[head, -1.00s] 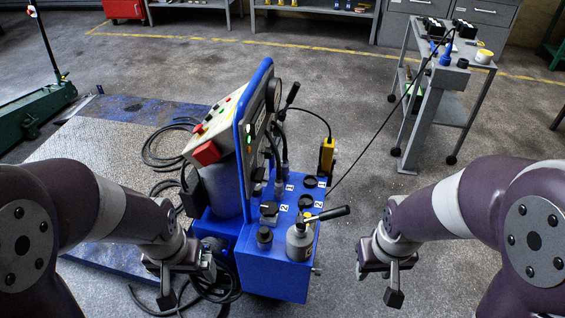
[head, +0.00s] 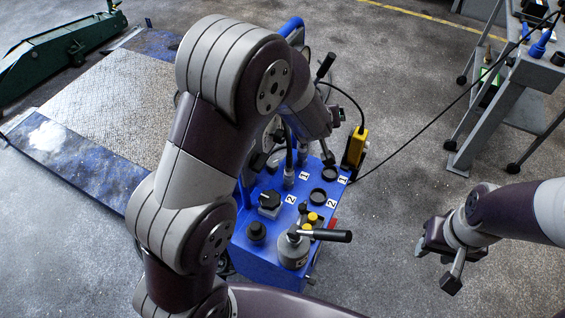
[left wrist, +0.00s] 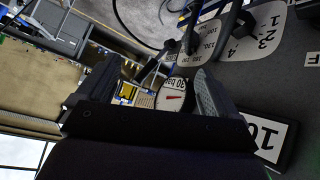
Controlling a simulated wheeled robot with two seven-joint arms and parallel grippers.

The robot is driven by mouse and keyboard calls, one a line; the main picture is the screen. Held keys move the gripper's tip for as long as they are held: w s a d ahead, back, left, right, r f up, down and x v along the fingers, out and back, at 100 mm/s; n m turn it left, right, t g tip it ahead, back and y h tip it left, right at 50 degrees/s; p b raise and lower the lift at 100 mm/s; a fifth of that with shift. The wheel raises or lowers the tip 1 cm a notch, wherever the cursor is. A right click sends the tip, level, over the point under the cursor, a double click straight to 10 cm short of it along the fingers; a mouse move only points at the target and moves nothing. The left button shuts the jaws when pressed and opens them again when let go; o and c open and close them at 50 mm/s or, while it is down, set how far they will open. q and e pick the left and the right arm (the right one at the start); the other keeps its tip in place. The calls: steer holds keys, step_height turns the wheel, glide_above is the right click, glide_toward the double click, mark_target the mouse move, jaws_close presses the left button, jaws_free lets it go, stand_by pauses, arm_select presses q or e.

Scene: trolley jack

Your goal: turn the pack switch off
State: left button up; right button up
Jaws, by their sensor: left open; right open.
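The blue hydraulic pack (head: 262,262) stands in the middle of the head view. My left arm hides most of its upright panel and the control box behind it. I cannot make out the pack switch in either view. My left gripper (left wrist: 152,92) is open in the left wrist view, facing the panel. A round gauge (left wrist: 174,96) with a red needle shows between its fingers, apparently beyond them. In the head view this gripper is largely hidden at the end of the arm, beside the panel. My right gripper (head: 441,264) is open and empty, over the floor right of the pack.
The pack's top carries black caps, a hand pump with a black handle (head: 325,235) and a yellow device (head: 355,147) at its edge. A black cable runs to a grey trolley (head: 500,105). A green jack (head: 60,50) stands far left.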

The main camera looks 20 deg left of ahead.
arm_select(q)
steer(key=w+f+n+t+y+b, duration=0.1)
steer(key=w+f+n+y, duration=0.1)
steer(key=w+f, duration=0.15)
steer(key=n+g+y+b, duration=0.75)
steer(key=n+y, duration=0.25)
steer(key=y, duration=0.5)
glide_toward(265, 163)
steer(key=shift+g, duration=0.45)
steer(key=a+p, duration=0.1)
steer(key=a, duration=0.1)
steer(key=w+a, duration=0.1)
steer(key=a, duration=0.2)
steer(key=a+p, duration=0.1)
steer(key=a, duration=0.1)
steer(key=shift+w+a+p, duration=0.25)
steer(key=shift+a+p, duration=0.05)
steer(key=shift+p, duration=0.05)
steer(key=shift+a, duration=0.35)
steer(key=shift+w, duration=0.1)
arm_select(e)
step_height(265, 163, down, 7)
